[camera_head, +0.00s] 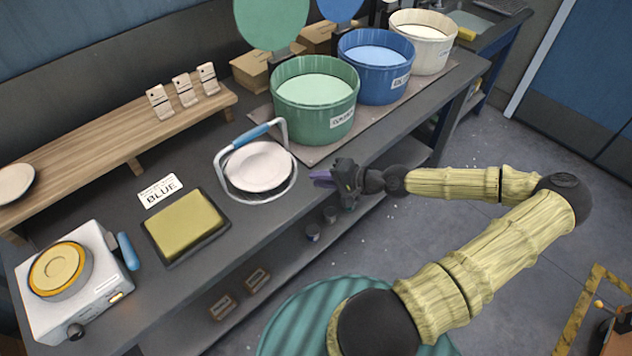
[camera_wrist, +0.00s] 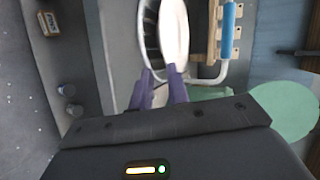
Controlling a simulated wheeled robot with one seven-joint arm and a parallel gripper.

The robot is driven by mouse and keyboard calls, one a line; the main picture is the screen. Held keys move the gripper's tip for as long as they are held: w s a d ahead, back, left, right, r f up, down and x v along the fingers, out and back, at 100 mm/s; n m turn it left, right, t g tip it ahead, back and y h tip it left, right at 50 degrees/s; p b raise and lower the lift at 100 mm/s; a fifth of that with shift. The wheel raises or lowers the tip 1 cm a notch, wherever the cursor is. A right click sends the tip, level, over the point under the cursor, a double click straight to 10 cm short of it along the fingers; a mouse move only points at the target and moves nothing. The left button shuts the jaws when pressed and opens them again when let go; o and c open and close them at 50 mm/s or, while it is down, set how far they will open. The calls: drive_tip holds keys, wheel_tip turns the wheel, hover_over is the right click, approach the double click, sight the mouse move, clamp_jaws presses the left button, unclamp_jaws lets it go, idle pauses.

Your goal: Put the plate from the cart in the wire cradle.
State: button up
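A pale pinkish-white plate (camera_head: 258,166) lies in the round wire cradle (camera_head: 283,196), which has a raised wire bail with a blue grip, on the dark bench. In the wrist view the plate (camera_wrist: 173,35) shows edge-on narrow, beside the cradle's wires (camera_wrist: 140,30). My gripper (camera_head: 322,178) is just right of the cradle, at the bench's front edge, apart from the plate. Its purple fingers (camera_wrist: 160,76) point toward the plate with a gap between the tips; nothing is seen held. I cannot make out a cart for certain.
A green tub (camera_head: 315,110), blue tub (camera_head: 375,75) and white tub (camera_head: 420,48) stand right of the cradle. A yellow sponge tray (camera_head: 185,225) and a white hotplate (camera_head: 75,290) are left. A wooden shelf (camera_head: 115,135) runs behind, with another pale disc (camera_head: 14,183).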

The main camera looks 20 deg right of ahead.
drive_tip(key=s+a+f+n+g+h, duration=0.4)
drive_tip(key=s+a+f+n+g, duration=0.15)
drive_tip(key=s+g, duration=0.25)
drive_tip(key=s+a+r+n+h, duration=0.1)
drive_tip(key=a+r+n+h, duration=0.1)
drive_tip(key=r, duration=0.7)
drive_tip(key=s+a+r+n+t+h, duration=0.1)
drive_tip(key=s+a+r+n+h, duration=0.1)
drive_tip(key=r, duration=0.6)
drive_tip(key=shift+s+a+r+h, duration=0.15)
drive_tip(key=shift+a+r+h, duration=0.2)
drive_tip(key=shift+a, duration=0.2)
